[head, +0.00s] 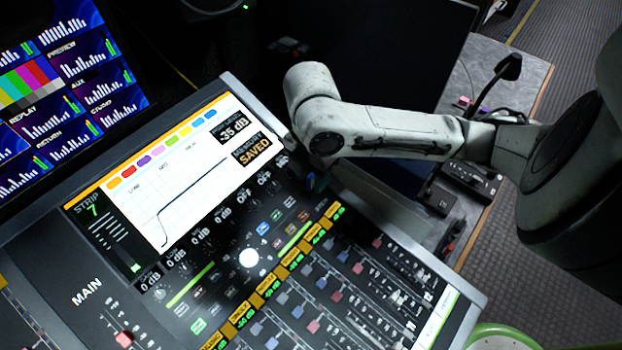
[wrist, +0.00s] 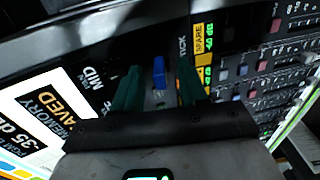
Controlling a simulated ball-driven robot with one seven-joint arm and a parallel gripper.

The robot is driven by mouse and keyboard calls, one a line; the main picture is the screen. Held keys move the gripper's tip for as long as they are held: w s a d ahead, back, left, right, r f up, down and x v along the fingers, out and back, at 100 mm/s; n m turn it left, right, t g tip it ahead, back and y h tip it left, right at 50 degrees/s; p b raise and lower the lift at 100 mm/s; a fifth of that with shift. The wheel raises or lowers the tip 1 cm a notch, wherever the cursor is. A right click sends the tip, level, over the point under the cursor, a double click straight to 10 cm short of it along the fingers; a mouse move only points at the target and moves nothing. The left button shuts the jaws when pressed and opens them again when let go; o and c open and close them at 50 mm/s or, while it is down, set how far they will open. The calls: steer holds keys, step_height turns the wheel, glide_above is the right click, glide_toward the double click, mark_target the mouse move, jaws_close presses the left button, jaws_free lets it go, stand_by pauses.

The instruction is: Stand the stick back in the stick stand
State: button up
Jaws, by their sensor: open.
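A small blue piece (wrist: 158,74), which looks like the stick, stands between the green fingers of my gripper (wrist: 157,68) in the wrist view. A gap shows on each side of it, so the fingers are open around it and not closed on it. Its lower end is hidden or too dark to make out. A panel label beside it reads "TICK", its first letter not clear, so this spot may be the stick stand (wrist: 160,100). In the head view the forearm hides most of my gripper, and a small dark blue bit (head: 312,182) shows below the elbow.
The mixing console (head: 215,82) fills the lower left, with a lit screen (head: 170,185), knobs, and rows of faders (head: 350,270). A dark monitor (head: 390,55) rises behind my arm. A desk with a gooseneck lamp (head: 508,68) and small boxes lies right.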

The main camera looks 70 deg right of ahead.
steer(key=shift+f, duration=0.4)
jaws_close()
